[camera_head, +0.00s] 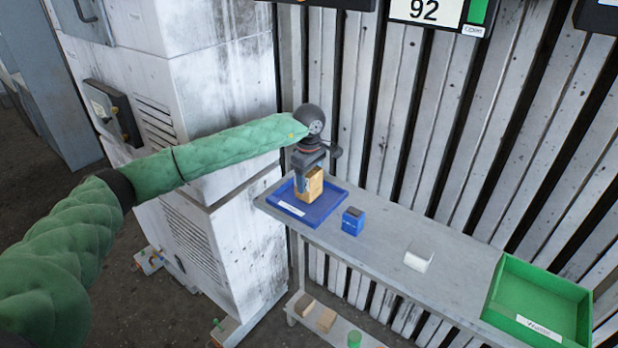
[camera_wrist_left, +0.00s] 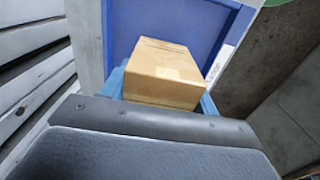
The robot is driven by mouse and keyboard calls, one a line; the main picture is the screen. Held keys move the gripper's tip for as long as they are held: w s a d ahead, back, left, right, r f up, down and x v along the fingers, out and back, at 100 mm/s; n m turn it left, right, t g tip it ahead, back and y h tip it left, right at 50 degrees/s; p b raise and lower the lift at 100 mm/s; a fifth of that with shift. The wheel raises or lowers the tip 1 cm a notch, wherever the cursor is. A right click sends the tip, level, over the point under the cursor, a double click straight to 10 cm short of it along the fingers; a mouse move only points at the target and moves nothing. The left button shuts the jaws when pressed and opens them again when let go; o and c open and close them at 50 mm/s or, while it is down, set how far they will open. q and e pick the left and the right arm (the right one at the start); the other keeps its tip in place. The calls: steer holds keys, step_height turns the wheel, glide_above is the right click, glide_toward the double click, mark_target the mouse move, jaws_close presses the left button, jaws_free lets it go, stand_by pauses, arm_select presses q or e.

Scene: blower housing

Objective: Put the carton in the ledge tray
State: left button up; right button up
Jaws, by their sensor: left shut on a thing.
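The carton (camera_head: 310,187) is a small tan box. My left gripper (camera_head: 308,180) is shut on it and holds it upright over the blue tray (camera_head: 331,208) on the left end of the grey ledge. In the left wrist view the carton (camera_wrist_left: 165,72) sits between the blue fingers (camera_wrist_left: 115,82), with the blue tray (camera_wrist_left: 125,25) behind it. I cannot tell whether the carton's bottom touches the tray floor. My right gripper is not in view.
On the ledge (camera_head: 385,235) stand a small blue box (camera_head: 352,221), a white item (camera_head: 418,257) and a green tray (camera_head: 538,300) at the right end. A lower shelf holds brown blocks (camera_head: 326,320) and a green item (camera_head: 354,340). A ribbed wall (camera_head: 400,130) is behind; a white cabinet (camera_head: 225,110) stands left.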

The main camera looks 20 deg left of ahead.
arm_select(q)
steer(key=shift+f, duration=0.45)
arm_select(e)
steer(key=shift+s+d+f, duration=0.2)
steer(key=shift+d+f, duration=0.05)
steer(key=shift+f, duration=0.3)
arm_select(q)
steer(key=shift+f, duration=0.1)
steer(key=o, duration=1.1)
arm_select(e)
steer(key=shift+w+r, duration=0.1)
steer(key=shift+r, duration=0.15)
